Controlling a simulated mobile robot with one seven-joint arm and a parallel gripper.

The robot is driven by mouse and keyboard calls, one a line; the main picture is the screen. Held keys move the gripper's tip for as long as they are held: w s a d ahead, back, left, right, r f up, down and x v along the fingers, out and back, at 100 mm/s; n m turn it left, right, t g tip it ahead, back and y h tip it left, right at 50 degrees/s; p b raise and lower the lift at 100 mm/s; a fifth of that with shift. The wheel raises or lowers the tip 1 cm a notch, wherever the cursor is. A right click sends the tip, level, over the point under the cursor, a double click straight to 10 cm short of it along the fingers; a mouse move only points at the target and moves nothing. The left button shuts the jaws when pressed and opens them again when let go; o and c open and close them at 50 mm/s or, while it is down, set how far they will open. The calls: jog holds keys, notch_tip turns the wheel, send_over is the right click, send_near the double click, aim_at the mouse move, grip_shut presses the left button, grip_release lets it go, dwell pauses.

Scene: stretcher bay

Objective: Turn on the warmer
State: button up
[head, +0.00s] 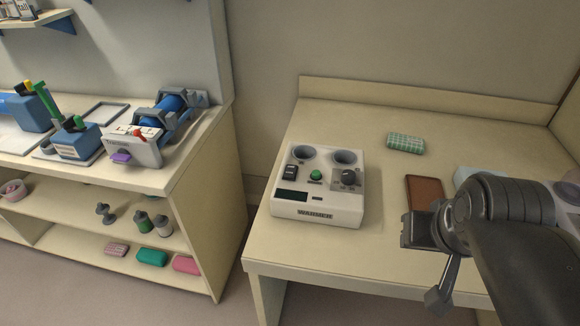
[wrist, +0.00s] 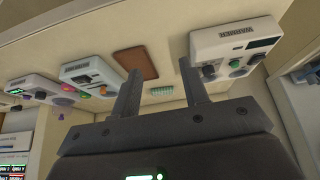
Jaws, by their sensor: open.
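The warmer (head: 317,212) is a white box labelled WARMER on the tan table in the head view. Its sloped top has two round wells at the back, a black rocker switch (head: 289,172), a green button (head: 316,174), a dark knob (head: 348,178) and a dark display (head: 292,196). The rocker's position is too small to tell. The warmer also shows upside down at the upper right of the wrist view (wrist: 232,38). My gripper (wrist: 158,68) is open and empty. In the head view it is right of the warmer, apart from it, over the table's front part.
A brown pad (head: 424,192) and a green chequered packet (head: 405,142) lie right of the warmer. A pale blue thing (head: 466,177) is partly hidden behind my arm. A shelf unit (head: 190,180) with several devices stands left. More white devices (wrist: 90,78) show in the wrist view.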

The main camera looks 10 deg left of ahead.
jog(key=w+a+r+n, duration=0.1)
jog(key=w, duration=0.1)
jog(key=w+a+r+n+g, duration=0.1)
jog(key=w+r, duration=0.1)
jog(key=w+a+r+n, duration=0.2)
jog(key=w, duration=0.1)
jog(key=shift+w+g, duration=0.1)
jog(key=shift+g, duration=0.3)
jog(key=c, duration=0.7)
jog(key=w+a+r+n, duration=0.1)
jog(key=w+a, duration=0.1)
jog(key=w+a+n+g, duration=0.1)
jog(key=w+a+n, duration=0.1)
jog(key=w, duration=0.1)
jog(key=w+a+r+n, duration=0.1)
jog(key=w+a, duration=0.1)
jog(key=w, duration=0.1)
jog(key=shift+w+a+r+n+g, duration=0.15)
jog(key=shift+a+r+n+g, duration=0.15)
jog(key=shift+a+n+g, duration=0.1)
grip_shut()
jog(key=w+a+f+n+g, duration=0.2)
jog(key=w+a+n, duration=0.2)
jog(key=w+a, duration=0.2)
jog(key=w+a+f+n+g, duration=0.1)
jog(key=w+a+n, duration=0.4)
jog(key=a, duration=0.5)
jog(key=shift+w+a+f+g, duration=0.3)
jog(key=shift+w+f+g, duration=0.15)
jog(key=shift+w, duration=0.3)
